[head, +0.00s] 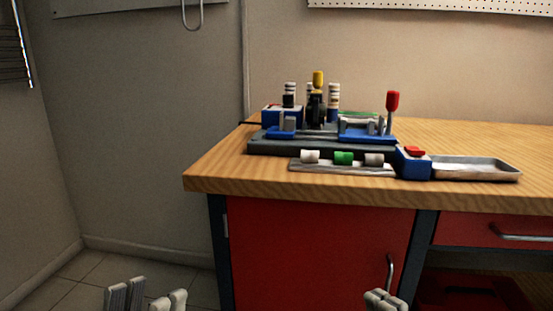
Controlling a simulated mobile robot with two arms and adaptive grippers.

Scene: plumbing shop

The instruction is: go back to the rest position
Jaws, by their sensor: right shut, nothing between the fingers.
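My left gripper (147,298) shows at the bottom left edge of the head view, in front of the floor and left of the workbench (215,176). Its grey fingers stand apart with nothing visible between them. My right gripper (385,301) shows at the bottom edge, right of the middle, in front of the red cabinet door. Its fingers are together and hold nothing. Both grippers are low in the picture, below the bench top and apart from the things on it. The arms behind them are out of view.
On the bench stand a blue and grey fixture (320,147) with a red-handled lever (392,101), a strip with white, green (343,158) and grey cylinders, a blue box with a red top (414,163) and a metal tray (476,169). The floor at left is clear.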

